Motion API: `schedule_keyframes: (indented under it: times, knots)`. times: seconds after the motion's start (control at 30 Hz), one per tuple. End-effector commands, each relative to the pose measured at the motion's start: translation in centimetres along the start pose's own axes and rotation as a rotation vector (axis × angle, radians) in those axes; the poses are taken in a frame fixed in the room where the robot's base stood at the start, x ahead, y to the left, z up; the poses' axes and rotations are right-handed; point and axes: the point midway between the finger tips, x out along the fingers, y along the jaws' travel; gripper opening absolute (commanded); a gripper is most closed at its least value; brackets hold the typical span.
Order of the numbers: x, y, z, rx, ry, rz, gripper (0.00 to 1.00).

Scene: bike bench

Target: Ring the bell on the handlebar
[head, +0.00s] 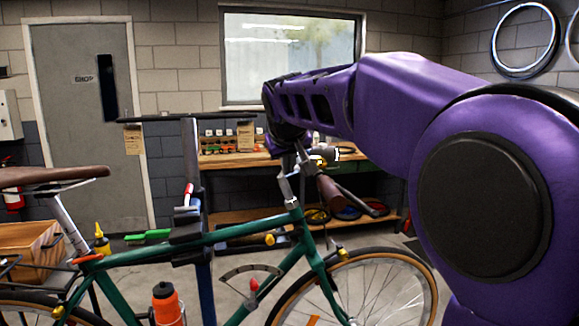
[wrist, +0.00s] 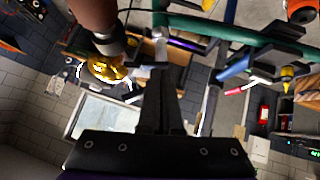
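The green bicycle (head: 190,246) stands clamped upright, its brown handlebar grip (head: 329,190) pointing toward me. In the wrist view the bell (wrist: 106,70) is a shiny golden dome beside the brown grip (wrist: 94,18), left of my fingers. In the head view the bell is small and hard to make out among bright parts near the handlebar. My gripper (wrist: 164,78) shows in the wrist view with its dark fingers together and nothing seen between them. It appears apart from the bell, though the depth gap is unclear. My purple arm hides part of the handlebar area in the head view.
A wooden workbench (head: 215,160) stands behind the handlebar. An orange bottle (head: 166,303) sits on the frame. Wheels (head: 527,42) hang on the right wall.

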Motion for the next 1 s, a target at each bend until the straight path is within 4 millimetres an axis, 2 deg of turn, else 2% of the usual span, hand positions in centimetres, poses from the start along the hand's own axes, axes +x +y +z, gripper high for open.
schedule_keyframes:
  times: [0.3, 0.7, 0.87, 1.0]
  knots:
    - [-1.0, 0.4, -1.0, 0.0, -0.001, 0.0, 0.0]
    - [-1.2, 0.5, -1.2, 0.0, -0.001, 0.0, 0.0]
    - [-2.4, 1.1, -2.3, 0.001, 0.0, 0.001, 0.0]
    - [-4.1, 2.0, -3.9, 0.002, 0.001, 0.0, 0.0]
